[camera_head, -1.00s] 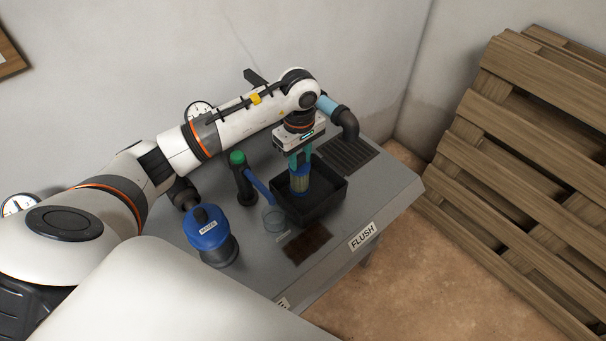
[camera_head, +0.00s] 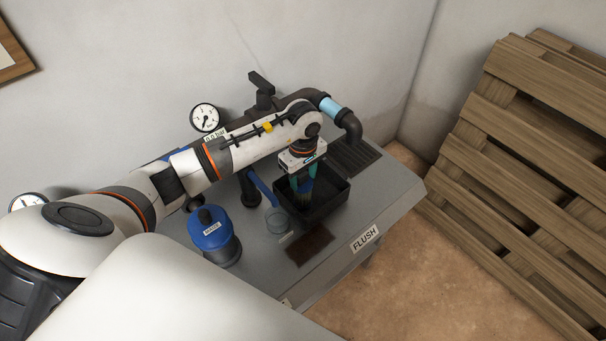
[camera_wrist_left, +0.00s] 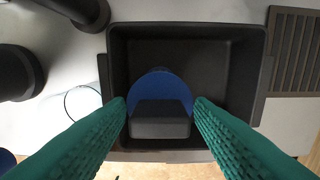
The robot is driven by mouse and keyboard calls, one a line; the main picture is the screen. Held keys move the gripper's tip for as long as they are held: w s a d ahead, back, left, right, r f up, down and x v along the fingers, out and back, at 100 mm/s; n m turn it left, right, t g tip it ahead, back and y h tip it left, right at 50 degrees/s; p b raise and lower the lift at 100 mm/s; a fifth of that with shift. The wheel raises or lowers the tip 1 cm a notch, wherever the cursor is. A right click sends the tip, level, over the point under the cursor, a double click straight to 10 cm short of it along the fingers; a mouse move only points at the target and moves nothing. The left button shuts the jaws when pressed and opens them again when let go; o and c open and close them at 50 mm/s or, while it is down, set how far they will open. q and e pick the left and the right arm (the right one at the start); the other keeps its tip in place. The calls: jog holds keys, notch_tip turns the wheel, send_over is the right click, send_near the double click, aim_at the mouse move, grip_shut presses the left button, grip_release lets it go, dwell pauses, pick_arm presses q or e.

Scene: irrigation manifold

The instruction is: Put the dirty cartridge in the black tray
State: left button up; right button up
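The black tray (camera_head: 333,203) stands on the grey bench; its walls and floor also show in the wrist view (camera_wrist_left: 240,75). The cartridge, with a round blue cap (camera_wrist_left: 160,88) and a dark block-shaped grip (camera_wrist_left: 160,122), is inside the tray outline. Its body is mostly hidden by the cap and fingers. My left gripper (camera_head: 304,192) reaches down into the tray, with its green fingers (camera_wrist_left: 160,104) on either side of the grip. Narrow gaps show beside the grip, so the fingers look open around it. My right gripper is not in view.
A blue-topped housing (camera_head: 211,232) stands left of the tray, with a clear cup (camera_head: 277,221) between them. Pipework (camera_head: 350,125) and a gauge (camera_head: 206,117) are behind. A dark drain grille (camera_head: 355,155) lies beyond the tray. Pallets (camera_head: 530,150) stand at right.

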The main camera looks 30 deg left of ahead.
pick_arm(q)
jog(key=shift+r, duration=0.4)
notch_tip(320, 180, up, 12)
jog(key=b, duration=0.2)
jog(key=shift+f+b, duration=0.25)
jog(key=shift+b, duration=0.1)
